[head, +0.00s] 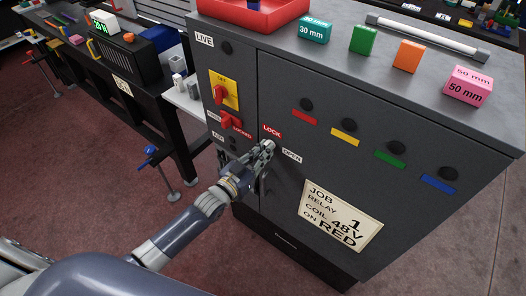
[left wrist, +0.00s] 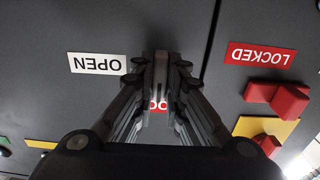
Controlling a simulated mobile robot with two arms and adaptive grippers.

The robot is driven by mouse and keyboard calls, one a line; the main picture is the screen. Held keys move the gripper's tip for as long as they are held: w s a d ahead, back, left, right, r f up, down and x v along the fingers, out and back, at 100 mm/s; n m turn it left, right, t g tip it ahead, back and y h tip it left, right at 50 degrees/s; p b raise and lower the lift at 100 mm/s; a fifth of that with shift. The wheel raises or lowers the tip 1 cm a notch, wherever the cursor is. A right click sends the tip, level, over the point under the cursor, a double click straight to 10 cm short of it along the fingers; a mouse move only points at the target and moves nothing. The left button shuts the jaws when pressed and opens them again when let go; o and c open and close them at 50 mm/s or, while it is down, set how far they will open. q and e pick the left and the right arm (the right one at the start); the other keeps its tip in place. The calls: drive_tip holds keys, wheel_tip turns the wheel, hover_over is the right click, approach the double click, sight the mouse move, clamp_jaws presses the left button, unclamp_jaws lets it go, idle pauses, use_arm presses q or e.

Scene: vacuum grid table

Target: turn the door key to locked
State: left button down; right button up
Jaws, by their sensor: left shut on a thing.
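My left gripper (head: 265,152) is at the grey cabinet door (head: 330,150), just below the red LOCK label (head: 271,131) and left of the white OPEN label (head: 291,156). Its fingers are closed on the door key, which they hide; I cannot tell which way the key points. In the left wrist view the fingers (left wrist: 160,65) reach to the door face between the upside-down OPEN label (left wrist: 97,64) and the red LOCKED label (left wrist: 260,55). The LOCK label is mostly hidden behind the fingers there. My right gripper is not in view.
Left of the door are a red handle on a yellow plate (head: 231,95) and a second red handle (head: 229,121). Black knobs over coloured strips and a job note (head: 340,216) are on the door's right. Coloured blocks and a red tray (head: 262,18) sit on top.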

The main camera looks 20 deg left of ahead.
use_arm(q)
drive_tip(key=shift+w+r, duration=0.15)
drive_tip(key=shift+r, duration=0.25)
drive_tip(key=c, duration=1.6)
unclamp_jaws()
drive_tip(key=shift+c, duration=0.2)
drive_tip(key=shift+f, duration=0.1)
drive_tip(key=shift+f, duration=0.1)
drive_tip(key=v, duration=1.2)
